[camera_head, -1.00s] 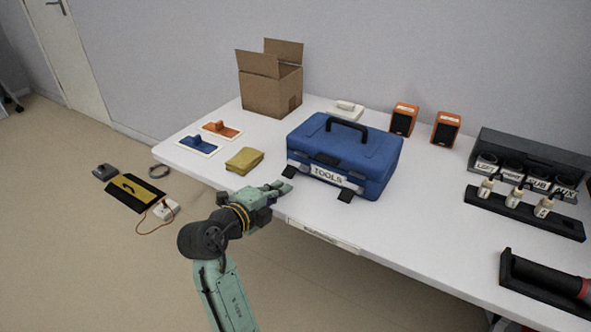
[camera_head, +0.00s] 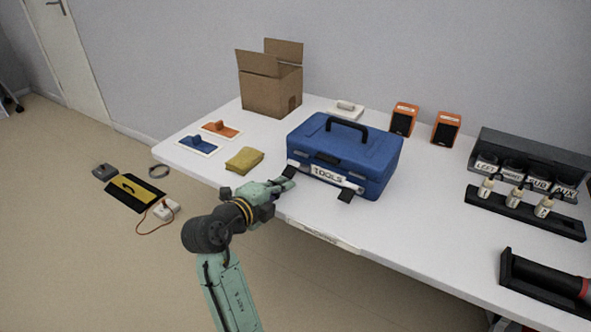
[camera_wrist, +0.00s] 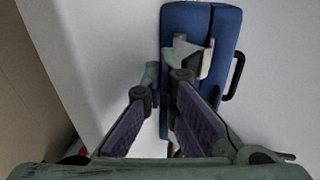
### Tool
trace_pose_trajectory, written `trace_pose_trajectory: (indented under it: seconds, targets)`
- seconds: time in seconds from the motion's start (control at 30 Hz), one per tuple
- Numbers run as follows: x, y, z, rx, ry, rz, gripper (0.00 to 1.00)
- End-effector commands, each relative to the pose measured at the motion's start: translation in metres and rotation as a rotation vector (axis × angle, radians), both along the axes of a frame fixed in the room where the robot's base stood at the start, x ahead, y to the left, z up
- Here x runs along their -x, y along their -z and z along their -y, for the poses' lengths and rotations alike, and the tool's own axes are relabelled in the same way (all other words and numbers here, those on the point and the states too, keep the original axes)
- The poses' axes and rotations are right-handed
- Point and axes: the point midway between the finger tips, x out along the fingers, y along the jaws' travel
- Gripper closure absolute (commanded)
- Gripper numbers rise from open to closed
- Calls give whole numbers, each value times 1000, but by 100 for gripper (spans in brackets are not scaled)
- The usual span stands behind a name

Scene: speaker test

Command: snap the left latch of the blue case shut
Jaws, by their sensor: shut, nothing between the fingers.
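The blue case (camera_head: 352,150) stands closed-lidded on the white table, with a black handle on top and a "TOOLS" label on its front. Its left latch (camera_head: 289,171) is a dark flap sticking outward from the front. The right latch (camera_head: 346,196) also sticks out. My gripper (camera_head: 285,184) is shut and empty, with its tips just in front of and below the left latch; whether they touch it I cannot tell. In the wrist view, the case (camera_wrist: 222,35) lies beyond my fingers (camera_wrist: 166,74), which partly cover its front.
A cardboard box (camera_head: 270,92) and two orange speakers (camera_head: 404,119) stand behind. A bottle rack (camera_head: 525,212) is at right.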

Motion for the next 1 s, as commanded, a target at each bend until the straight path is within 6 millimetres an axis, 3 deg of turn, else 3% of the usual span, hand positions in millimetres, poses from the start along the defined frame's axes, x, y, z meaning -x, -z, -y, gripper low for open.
trace_pose_trajectory:
  seconds: [1.0]
  targets:
    - [-15, -7, 12, 0, 1, 0, 100]
